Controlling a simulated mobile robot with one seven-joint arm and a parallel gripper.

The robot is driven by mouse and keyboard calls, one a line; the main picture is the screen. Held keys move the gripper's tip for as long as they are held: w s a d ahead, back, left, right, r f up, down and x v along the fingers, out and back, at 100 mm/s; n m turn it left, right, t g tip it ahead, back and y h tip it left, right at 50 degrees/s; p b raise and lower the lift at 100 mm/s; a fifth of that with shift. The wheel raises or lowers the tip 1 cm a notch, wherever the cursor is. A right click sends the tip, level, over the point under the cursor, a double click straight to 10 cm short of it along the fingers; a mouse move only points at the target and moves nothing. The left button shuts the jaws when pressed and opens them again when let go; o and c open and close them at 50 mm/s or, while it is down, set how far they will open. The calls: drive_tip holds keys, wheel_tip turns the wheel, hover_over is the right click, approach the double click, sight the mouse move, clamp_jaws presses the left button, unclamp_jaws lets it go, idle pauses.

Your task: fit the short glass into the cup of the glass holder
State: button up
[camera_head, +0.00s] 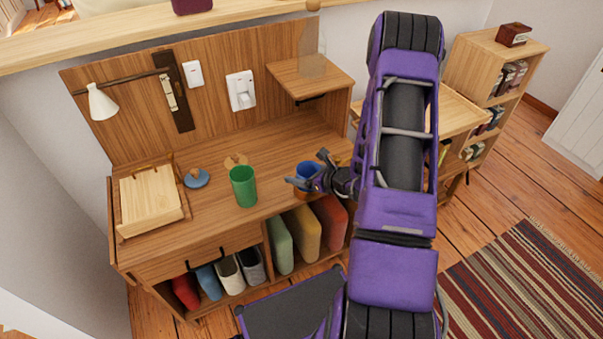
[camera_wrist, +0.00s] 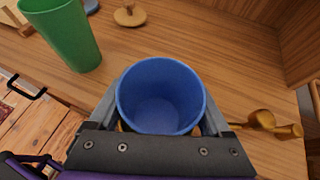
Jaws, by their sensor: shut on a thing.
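The short glass, blue and open at the top, stands roughly upright between the fingers of my gripper (camera_head: 305,176). Its blue wall (camera_head: 308,169) shows in the head view, and its open mouth (camera_wrist: 160,97) fills the middle of the wrist view. My gripper is shut on it, one finger on each side. Brown-gold parts, apparently the glass holder, show close under the glass in the head view (camera_head: 302,193). A gold arm with rounded ends (camera_wrist: 265,121) sticks out at right in the wrist view. The glass and gripper hide the holder's cup, so I cannot tell whether the glass is inside it.
A taller green glass (camera_head: 243,186) stands to the left on the wooden desk (camera_head: 215,215). Behind it lie a wooden knobbed lid (camera_head: 236,161) and a blue one (camera_head: 196,179). A wooden box (camera_head: 150,200) sits at far left. A raised shelf (camera_head: 308,76) overhangs the back right.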

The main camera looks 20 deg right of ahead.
drive_tip(key=o, duration=1.4)
drive_tip(key=shift+r, duration=0.15)
drive_tip(key=shift+s+d+r+p, duration=0.15)
drive_tip(key=shift+s+r+p, duration=0.1)
drive_tip(key=shift+p, duration=0.1)
drive_tip(key=p+v, duration=0.1)
drive_tip(key=v, duration=1)
drive_tip(key=shift+s, duration=0.2)
